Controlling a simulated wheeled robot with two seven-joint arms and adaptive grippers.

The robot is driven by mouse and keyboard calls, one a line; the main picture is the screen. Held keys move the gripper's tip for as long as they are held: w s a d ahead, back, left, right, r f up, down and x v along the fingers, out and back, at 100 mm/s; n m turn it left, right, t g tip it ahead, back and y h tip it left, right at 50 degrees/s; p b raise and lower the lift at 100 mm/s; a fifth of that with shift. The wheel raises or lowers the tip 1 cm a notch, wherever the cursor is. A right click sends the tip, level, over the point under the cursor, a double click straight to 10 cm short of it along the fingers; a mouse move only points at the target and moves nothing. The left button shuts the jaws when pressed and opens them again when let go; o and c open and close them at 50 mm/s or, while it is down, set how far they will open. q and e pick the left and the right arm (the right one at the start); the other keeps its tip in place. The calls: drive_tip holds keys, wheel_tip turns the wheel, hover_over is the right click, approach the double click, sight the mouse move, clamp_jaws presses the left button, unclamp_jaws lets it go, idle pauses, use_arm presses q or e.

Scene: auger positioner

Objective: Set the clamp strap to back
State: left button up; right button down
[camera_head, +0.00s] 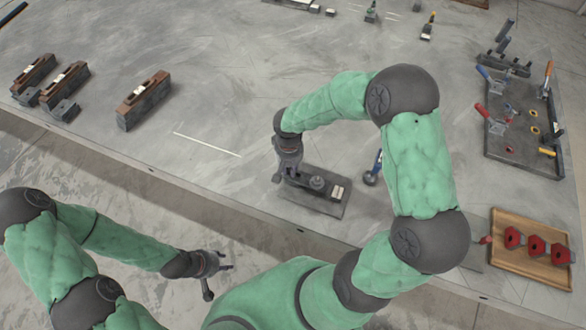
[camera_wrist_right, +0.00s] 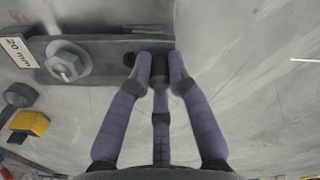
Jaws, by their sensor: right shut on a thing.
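The clamp strap (camera_wrist_right: 115,48) is a dark grey bar with a large nut and bolt (camera_wrist_right: 68,62) through it in the right wrist view. In the head view its fixture block (camera_head: 318,207) lies on the table below my right forearm, with the nut (camera_head: 317,183) on top. My right gripper (camera_head: 288,174) is at the left end of the strap. In the wrist view the fingers of my right gripper (camera_wrist_right: 160,78) close around a dark peg-like part at the strap's end. My left gripper (camera_head: 222,263) is open and empty, clear of the table's front edge.
A dark tray of toggle clamps (camera_head: 520,165) and a wooden tray of red blocks (camera_head: 500,255) lie at the right. Several brown-topped blocks (camera_head: 145,100) are at the left. The table between is clear.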

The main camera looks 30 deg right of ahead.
drive_tip(key=c, duration=1.2)
unclamp_jaws()
drive_tip(key=shift+w+a, duration=0.2)
drive_tip(key=shift+w, duration=0.05)
drive_tip(key=shift+o, duration=0.2)
wheel_tip(320, 180, up, 12)
drive_tip(key=shift+s, duration=0.1)
